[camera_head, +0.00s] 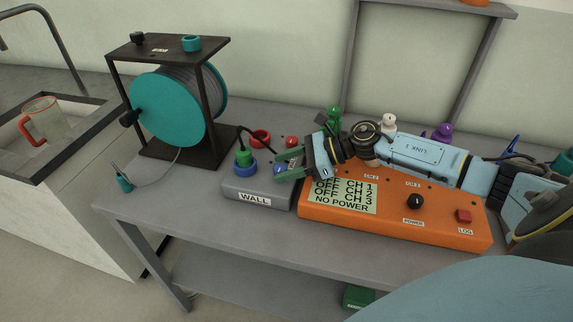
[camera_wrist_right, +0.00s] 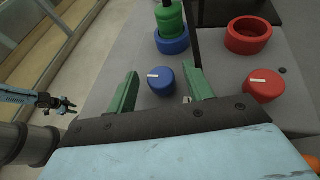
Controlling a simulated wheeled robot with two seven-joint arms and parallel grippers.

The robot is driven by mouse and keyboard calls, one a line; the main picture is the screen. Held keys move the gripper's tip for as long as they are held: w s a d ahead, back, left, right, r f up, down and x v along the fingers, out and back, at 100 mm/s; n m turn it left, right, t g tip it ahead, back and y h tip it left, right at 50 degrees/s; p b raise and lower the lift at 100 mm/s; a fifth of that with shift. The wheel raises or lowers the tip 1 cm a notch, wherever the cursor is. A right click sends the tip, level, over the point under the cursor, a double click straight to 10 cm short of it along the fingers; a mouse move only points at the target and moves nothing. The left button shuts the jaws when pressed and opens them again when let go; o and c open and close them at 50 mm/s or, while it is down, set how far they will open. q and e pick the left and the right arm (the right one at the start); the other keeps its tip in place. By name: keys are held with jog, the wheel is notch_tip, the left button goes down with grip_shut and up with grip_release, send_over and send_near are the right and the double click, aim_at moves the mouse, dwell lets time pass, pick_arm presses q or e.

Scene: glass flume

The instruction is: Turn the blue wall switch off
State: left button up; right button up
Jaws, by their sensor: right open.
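The blue wall switch (camera_wrist_right: 161,82) is a round knob with a pale pointer line on the grey box labelled WALL (camera_head: 254,199). In the head view it is mostly hidden behind my right gripper's fingers. My right gripper (camera_wrist_right: 160,77) is open, with one green finger on each side of the blue knob. I cannot tell whether either finger touches it. In the head view my right gripper (camera_head: 284,166) reaches in from the right over the box. A pale blue arm with a dark end (camera_wrist_right: 62,104), apparently my left gripper, is small at the left of the wrist view.
A red knob (camera_wrist_right: 263,86) and a red socket (camera_wrist_right: 248,37) are beside the switch. A green plug (camera_wrist_right: 170,18) stands in a blue socket (camera_wrist_right: 172,42). The orange box (camera_head: 395,218) reads OFF on its channels and NO POWER. A cable reel (camera_head: 166,108) stands left.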

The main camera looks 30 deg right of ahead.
jog(key=v, duration=1.2)
jog(key=shift+s+d+p, duration=0.1)
jog(key=shift+p, duration=0.3)
jog(key=shift+s+d+r, duration=0.2)
jog(key=shift+d+r, duration=0.05)
jog(key=shift+d, duration=0.2)
pick_arm(q)
jog(key=shift+d+r, duration=0.5)
jog(key=shift+d, duration=0.3)
jog(key=shift+a, duration=0.25)
